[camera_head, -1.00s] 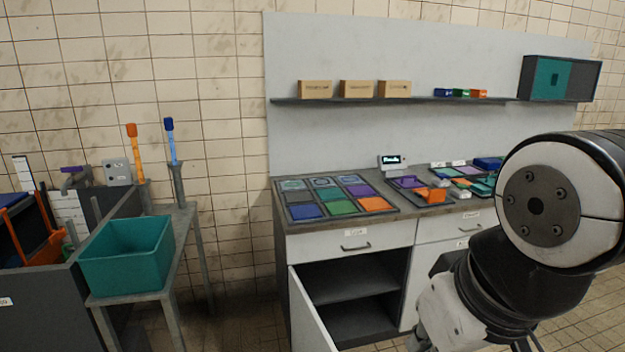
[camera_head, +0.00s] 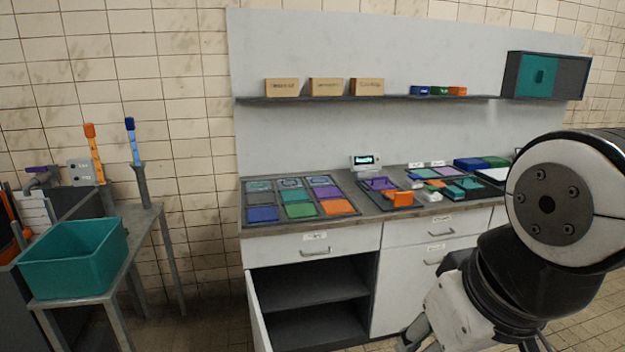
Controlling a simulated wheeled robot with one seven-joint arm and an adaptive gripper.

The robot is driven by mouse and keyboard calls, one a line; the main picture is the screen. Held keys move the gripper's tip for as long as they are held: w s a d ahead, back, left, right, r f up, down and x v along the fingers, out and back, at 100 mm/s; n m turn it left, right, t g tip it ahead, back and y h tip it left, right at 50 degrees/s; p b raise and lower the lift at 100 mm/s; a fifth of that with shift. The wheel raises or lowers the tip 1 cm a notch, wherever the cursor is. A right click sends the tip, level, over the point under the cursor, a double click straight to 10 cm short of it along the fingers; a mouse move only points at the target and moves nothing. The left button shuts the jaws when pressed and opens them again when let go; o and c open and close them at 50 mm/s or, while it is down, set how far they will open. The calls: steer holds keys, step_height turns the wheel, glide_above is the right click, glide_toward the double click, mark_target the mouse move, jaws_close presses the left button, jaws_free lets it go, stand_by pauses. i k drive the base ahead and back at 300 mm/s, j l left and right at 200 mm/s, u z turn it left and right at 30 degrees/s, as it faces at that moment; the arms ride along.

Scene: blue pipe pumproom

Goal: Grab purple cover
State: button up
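A flat purple piece (camera_head: 380,184), which looks like the purple cover, lies on a dark tray on the counter, behind an orange block (camera_head: 403,198). Purple squares (camera_head: 327,192) also show in the sorting grid to its left. My gripper (camera_head: 408,342) is only partly in view at the bottom edge, low in front of the cabinet and well away from the purple piece. My arm hides most of it, and its fingertips are not clear.
The counter (camera_head: 375,222) has a grid tray (camera_head: 298,201), a small display (camera_head: 365,162) and coloured trays. Its lower left cabinet door (camera_head: 258,310) hangs open. A shelf (camera_head: 390,97) runs above. A teal bin (camera_head: 75,262) stands at left.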

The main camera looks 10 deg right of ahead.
mark_target(383, 184)
steer(key=i+l, duration=0.1)
steer(key=l, duration=0.25)
steer(key=i+l, duration=0.1)
steer(key=l, duration=0.25)
steer(key=i+l+z, duration=0.1)
steer(key=l, duration=0.25)
steer(key=i+l, duration=0.1)
steer(key=l, duration=0.25)
steer(key=i+l, duration=0.15)
steer(key=l, duration=0.2)
steer(key=i+z, duration=0.2)
steer(key=i, duration=1.05)
steer(key=i+j, duration=0.75)
steer(key=i, duration=0.15)
steer(key=l+z, duration=0.05)
